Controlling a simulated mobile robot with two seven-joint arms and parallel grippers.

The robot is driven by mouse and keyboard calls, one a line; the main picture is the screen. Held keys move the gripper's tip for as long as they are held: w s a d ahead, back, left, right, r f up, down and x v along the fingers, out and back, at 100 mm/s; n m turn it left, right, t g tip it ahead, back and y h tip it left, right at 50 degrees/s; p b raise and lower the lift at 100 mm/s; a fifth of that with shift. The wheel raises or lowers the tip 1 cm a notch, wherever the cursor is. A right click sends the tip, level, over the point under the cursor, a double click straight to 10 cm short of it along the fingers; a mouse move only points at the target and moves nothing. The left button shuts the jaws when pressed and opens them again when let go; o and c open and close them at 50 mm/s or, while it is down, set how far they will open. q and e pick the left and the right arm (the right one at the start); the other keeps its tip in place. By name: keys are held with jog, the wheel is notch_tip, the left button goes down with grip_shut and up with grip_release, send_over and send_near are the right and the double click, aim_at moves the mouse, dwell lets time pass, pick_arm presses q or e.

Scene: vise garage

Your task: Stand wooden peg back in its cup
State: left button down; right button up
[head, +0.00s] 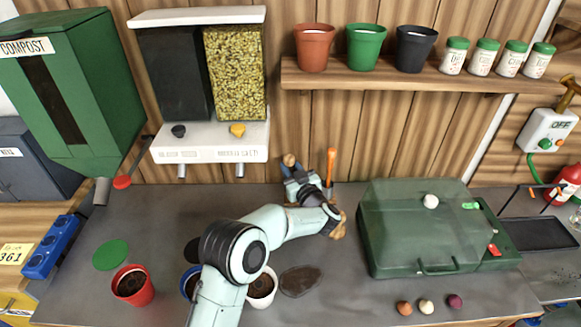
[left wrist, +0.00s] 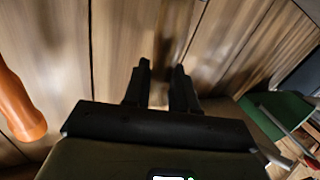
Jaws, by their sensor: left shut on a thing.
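My left arm reaches across the bench to the back wall. My left gripper (left wrist: 163,78) points at the plank wall in the left wrist view, its two dark fingers close together. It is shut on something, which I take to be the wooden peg. The peg itself is not clear between the fingers. In the head view, a tan rounded tip (head: 289,160) shows just beyond my wrist and may be the peg's end. Brown wooden-looking pieces (head: 338,224) show beside the wrist; I cannot tell what they are. The cup is not clearly visible, perhaps hidden behind my arm. My right gripper is not in view.
An orange stick (head: 331,165) stands close to my wrist. A green case (head: 410,250) is to its right. A seed dispenser (head: 205,140) hangs to the left. A shelf (head: 400,80) with pots is above. A red pot (head: 133,286) and a white pot (head: 262,290) stand in front.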

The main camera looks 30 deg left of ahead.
pick_arm(q)
jog(key=shift+c, duration=1.1)
grip_release()
jog(key=shift+d, duration=0.1)
jog(key=shift+b+v, duration=0.45)
jog(key=shift+v, duration=0.6)
jog(key=shift+b+v, duration=0.55)
jog(key=shift+v, duration=1.85)
